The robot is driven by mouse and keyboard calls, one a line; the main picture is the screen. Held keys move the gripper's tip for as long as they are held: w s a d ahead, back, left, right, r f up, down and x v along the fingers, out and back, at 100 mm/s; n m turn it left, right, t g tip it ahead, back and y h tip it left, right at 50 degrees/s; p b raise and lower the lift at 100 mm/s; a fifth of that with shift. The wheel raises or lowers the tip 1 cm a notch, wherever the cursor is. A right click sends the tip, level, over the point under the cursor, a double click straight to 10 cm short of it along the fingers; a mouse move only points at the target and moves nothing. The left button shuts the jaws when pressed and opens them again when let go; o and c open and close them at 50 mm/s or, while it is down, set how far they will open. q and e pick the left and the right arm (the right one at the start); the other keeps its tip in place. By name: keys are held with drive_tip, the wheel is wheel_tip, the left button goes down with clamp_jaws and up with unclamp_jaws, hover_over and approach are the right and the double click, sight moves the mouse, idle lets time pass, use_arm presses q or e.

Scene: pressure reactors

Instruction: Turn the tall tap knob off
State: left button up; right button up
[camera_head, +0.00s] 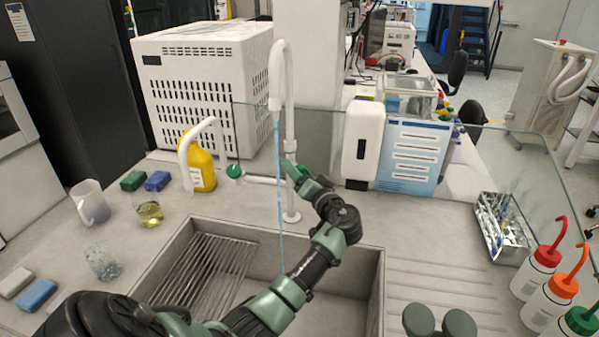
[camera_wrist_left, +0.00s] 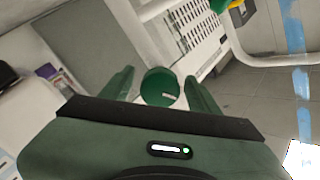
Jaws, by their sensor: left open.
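The tall tap (camera_head: 288,110) is a white gooseneck behind the sink, and a blue stream of water (camera_head: 279,190) runs from its spout. My left gripper (camera_head: 296,170) is at the tap's upright, above its base. In the left wrist view a round green knob (camera_wrist_left: 160,86) with a small pale mark shows between the two spread fingers of my left gripper (camera_wrist_left: 160,94). The fingers stand on either side of the knob, and contact cannot be told. In the head view the gripper largely hides this knob.
A second green knob (camera_head: 234,171) sits on a low side pipe to the left. A glass panel and a white dispenser (camera_head: 361,144) stand behind the tap. The sink (camera_head: 370,270) lies in front; the ribbed drainboard (camera_head: 440,255) is clear.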

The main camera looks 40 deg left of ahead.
use_arm(q)
clamp_jaws()
drive_tip(key=shift+m, duration=0.3)
drive_tip(key=m, duration=0.2)
drive_tip(key=shift+m, duration=0.4)
drive_tip(key=shift+f+m+p, duration=0.1)
drive_tip(key=shift+m+p, duration=0.65)
drive_tip(key=shift+m, duration=1.25)
unclamp_jaws()
